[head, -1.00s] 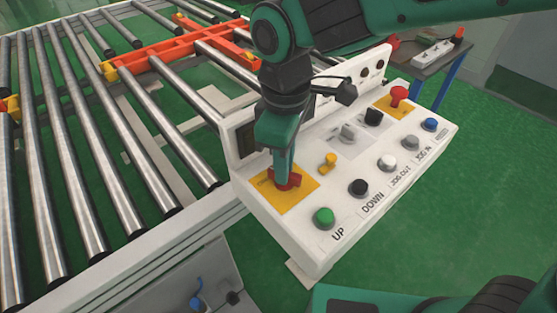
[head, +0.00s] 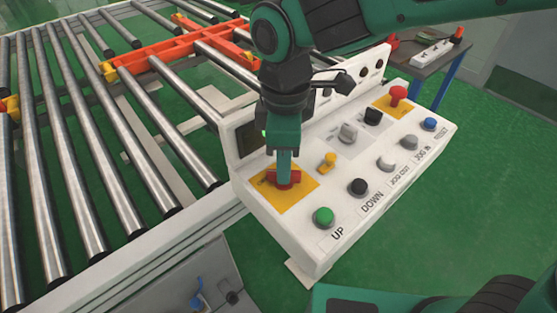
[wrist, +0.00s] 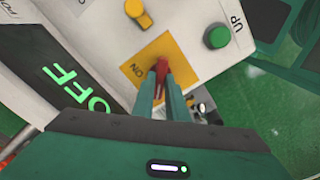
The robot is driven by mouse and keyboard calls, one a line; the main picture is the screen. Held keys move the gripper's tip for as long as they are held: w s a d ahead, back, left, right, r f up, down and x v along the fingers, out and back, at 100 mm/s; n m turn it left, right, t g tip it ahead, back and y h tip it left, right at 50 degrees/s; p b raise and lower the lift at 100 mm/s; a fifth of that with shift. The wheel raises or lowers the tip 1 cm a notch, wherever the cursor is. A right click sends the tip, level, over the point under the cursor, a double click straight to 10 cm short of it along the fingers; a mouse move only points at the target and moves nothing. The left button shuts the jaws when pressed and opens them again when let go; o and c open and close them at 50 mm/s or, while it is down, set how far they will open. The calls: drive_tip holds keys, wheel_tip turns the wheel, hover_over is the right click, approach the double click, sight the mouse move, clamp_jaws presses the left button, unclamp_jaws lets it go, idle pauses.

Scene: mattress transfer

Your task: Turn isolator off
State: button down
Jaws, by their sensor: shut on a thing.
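The isolator is a red rotary handle (head: 283,178) on a yellow plate (head: 291,200) at the left end of the white control panel. In the wrist view the red handle (wrist: 161,73) sits between my fingertips, and the yellow plate (wrist: 150,58) carries the word ON. My gripper (head: 284,172) points down from above and is shut on the handle. Its fingers also show in the wrist view (wrist: 160,90). A display on the panel reads OFF in green (wrist: 75,88) in the wrist view. The fingers partly hide the handle.
A red emergency button (head: 398,93) stands at the far end. The roller conveyor (head: 110,130) lies left; green floor is free at right.

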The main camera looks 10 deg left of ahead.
drive_tip(key=c, duration=1.8)
unclamp_jaws()
drive_tip(key=shift+w+d, duration=0.15)
drive_tip(key=shift+w, duration=0.15)
drive_tip(key=shift+o, duration=0.2)
drive_tip(key=shift+s, duration=0.1)
wheel_tip(320, 180, up, 11)
drive_tip(key=shift+f, duration=0.15)
drive_tip(key=w+d+f+m, duration=0.2)
drive_tip(key=d+m, duration=0.2)
drive_tip(key=d, duration=0.6)
drive_tip(key=w+d+f+m, duration=0.1)
drive_tip(key=w+d+m, duration=0.1)
drive_tip(key=d+m, duration=0.5)
drive_tip(key=w+d+f+m, duration=0.2)
drive_tip(key=d, duration=1)
drive_tip(key=s+d+f+m, duration=0.3)
drive_tip(key=s+d+m, duration=0.3)
drive_tip(key=s+d, duration=0.1)
drive_tip(key=s+d+f+m, duration=0.3)
drive_tip(key=s+d+m, duration=0.3)
drive_tip(key=d, duration=0.3)
drive_tip(key=shift+s+d+f+m, duration=0.25)
drive_tip(key=shift+s+d+m, duration=0.05)
drive_tip(key=shift+s+d, duration=0.15)
